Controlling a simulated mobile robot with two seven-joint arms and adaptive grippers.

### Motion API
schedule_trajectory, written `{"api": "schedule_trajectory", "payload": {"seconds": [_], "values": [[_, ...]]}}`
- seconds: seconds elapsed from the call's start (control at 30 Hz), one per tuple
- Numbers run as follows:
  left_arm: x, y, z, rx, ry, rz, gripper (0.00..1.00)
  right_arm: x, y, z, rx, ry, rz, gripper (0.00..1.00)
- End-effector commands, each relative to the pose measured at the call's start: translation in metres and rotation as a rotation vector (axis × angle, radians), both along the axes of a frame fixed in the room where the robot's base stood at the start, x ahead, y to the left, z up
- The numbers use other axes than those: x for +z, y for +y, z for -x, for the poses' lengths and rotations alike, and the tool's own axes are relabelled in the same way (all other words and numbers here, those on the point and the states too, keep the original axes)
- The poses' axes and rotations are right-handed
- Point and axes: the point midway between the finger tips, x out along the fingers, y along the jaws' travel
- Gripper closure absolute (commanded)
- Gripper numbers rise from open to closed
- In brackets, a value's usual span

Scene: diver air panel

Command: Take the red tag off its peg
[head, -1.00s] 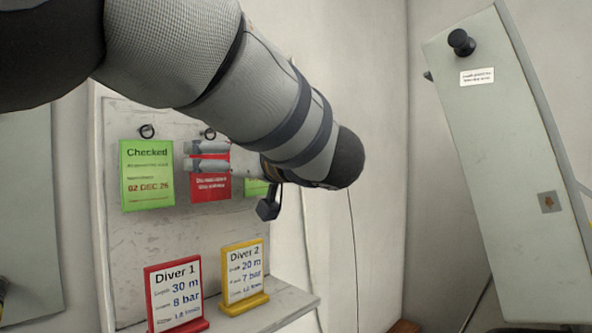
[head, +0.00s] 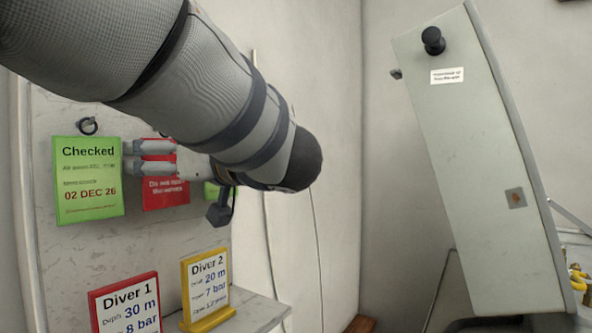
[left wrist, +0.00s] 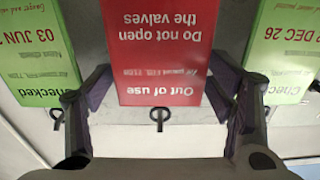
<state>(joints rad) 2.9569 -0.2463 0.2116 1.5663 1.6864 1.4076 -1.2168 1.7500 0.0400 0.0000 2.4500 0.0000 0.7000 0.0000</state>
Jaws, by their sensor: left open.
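The red tag (head: 166,198) hangs on the wall board, partly hidden behind my left gripper (head: 128,157) in the head view. In the left wrist view the red tag (left wrist: 167,45) appears upside down and reads "Out of use, Do not open the valves". Its dark peg (left wrist: 159,117) shows just beyond the tag's edge there. My left gripper (left wrist: 160,92) is open, with one finger at each side of the red tag. I cannot tell whether either finger touches it. My right gripper is not in view.
A green "Checked" tag (head: 88,182) hangs left of the red one, close to my fingertips in the picture. Another green tag (left wrist: 38,55) hangs on the other side. Below, a red-framed Diver 1 card (head: 126,304) and a yellow-framed Diver 2 card (head: 207,285) stand on a shelf (head: 262,312).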

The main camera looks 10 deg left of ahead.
Motion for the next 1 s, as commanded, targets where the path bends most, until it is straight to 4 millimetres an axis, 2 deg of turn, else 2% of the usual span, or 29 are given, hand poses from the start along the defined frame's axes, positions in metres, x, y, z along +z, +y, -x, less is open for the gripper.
{"api": "schedule_trajectory", "payload": {"seconds": [0.4, 0.53, 1.0], "values": [[0.0001, -0.0024, 0.0011, 0.0, 0.0, -0.001, 0.25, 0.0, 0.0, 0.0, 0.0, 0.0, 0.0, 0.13], [0.0, -0.0022, 0.0011, 0.0, 0.001, -0.001, 0.54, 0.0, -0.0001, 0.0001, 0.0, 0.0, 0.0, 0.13], [0.0005, 0.0002, 0.0004, 0.001, 0.0, 0.0, 0.55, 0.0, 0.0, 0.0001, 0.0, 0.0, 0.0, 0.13]]}}
